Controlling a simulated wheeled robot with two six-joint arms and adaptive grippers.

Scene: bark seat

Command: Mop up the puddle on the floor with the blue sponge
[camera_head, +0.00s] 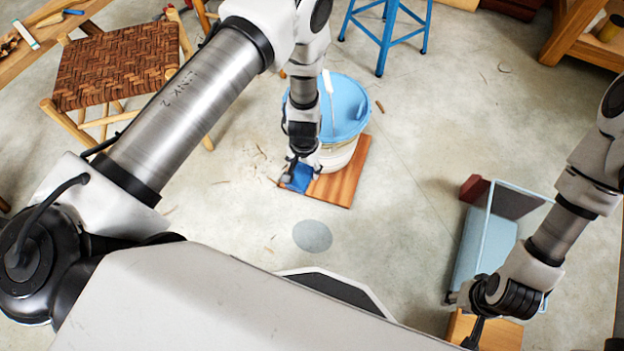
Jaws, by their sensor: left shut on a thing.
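The puddle (312,236) is a small round grey-blue patch on the bare concrete floor. The blue sponge (300,181) is at the front left corner of a wooden board (345,184), in front of the bucket. My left gripper (299,166) points down and is shut on the sponge, beyond the puddle in the picture. Whether the sponge touches the board cannot be told. My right gripper (458,300) is at the lower right, beside a light blue open-topped box; its fingers are too small and hidden to read.
A white bucket (338,157) with a blue top stands on the board, a white-handled tool across it. The light blue box (484,250) stands at right. A woven stool (115,68) and a blue stool (385,45) stand farther back. Floor around the puddle is clear.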

